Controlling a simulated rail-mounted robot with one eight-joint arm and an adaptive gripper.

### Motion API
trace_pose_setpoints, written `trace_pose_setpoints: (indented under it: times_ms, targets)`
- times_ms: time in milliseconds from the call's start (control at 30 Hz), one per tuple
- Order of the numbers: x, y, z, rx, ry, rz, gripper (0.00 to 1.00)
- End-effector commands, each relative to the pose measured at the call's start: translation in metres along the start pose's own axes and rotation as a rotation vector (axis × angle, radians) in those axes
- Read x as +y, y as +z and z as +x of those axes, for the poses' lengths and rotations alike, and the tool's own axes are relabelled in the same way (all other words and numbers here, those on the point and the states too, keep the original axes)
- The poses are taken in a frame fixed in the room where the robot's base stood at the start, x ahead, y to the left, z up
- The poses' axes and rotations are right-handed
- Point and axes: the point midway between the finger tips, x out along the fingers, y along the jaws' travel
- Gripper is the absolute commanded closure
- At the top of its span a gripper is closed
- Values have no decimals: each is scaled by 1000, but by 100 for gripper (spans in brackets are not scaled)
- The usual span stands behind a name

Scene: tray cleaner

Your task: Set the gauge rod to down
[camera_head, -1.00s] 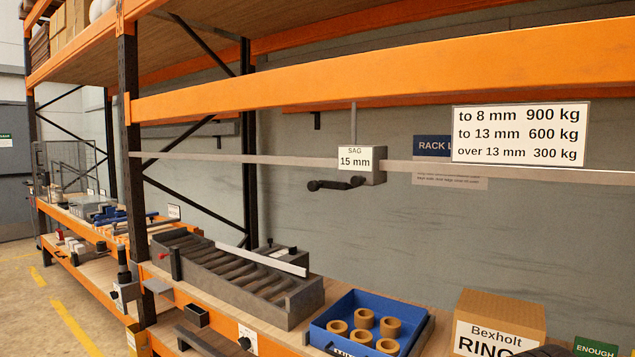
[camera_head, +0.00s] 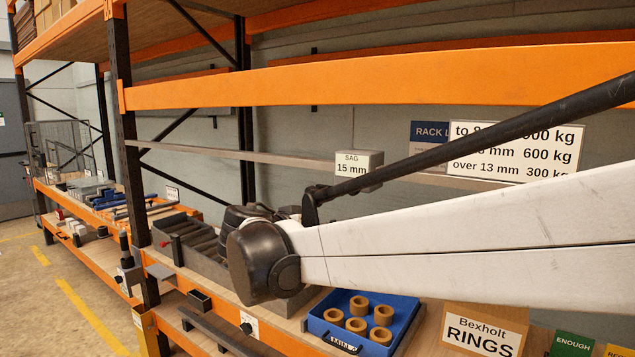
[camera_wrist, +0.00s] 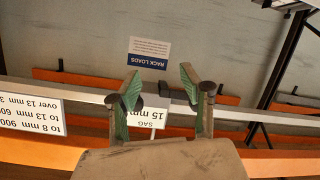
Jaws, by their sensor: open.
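The gauge box (camera_head: 358,163) with its "SAG 15 mm" label sits on the grey horizontal bar below the orange beam. My arm hides the area below the box, where the crank handle is. The wrist view is upside down. There my gripper (camera_wrist: 160,86) is open, its fingers apart, with the box label (camera_wrist: 147,118) showing between and behind them. A small dark knob shows between the fingers; I cannot tell whether they touch it.
The grey bar (camera_head: 200,152) and orange beam (camera_head: 400,80) run across the rack. A load sign (camera_head: 560,155) hangs to the right. Below are a roller tray (camera_head: 185,228), a blue bin (camera_head: 330,325) with several rings, and a cardboard box (camera_head: 485,328).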

Motion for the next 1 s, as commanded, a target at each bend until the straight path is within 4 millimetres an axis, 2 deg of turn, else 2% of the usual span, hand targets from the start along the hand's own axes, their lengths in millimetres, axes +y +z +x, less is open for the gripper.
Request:
trace_pose_setpoints:
  times_ms: [33, 100, 200, 333, 433, 567, 667, 1000]
  targets:
    - [-20, -17, -9, 43, 1, 13, 59]
    - [-42, -34, -18, 100, 7, 38, 59]
    - [-62, -49, -40, 185, 48, 88, 59]
    - [-74, -60, -59, 257, 81, 135, 59]
    - [-74, -63, -64, 280, 98, 153, 59]
    - [-73, -67, -54, 282, 101, 156, 59]
    - [-70, -71, -39, 280, 103, 155, 59]
    - [-62, -88, 22, 279, 103, 155, 59]
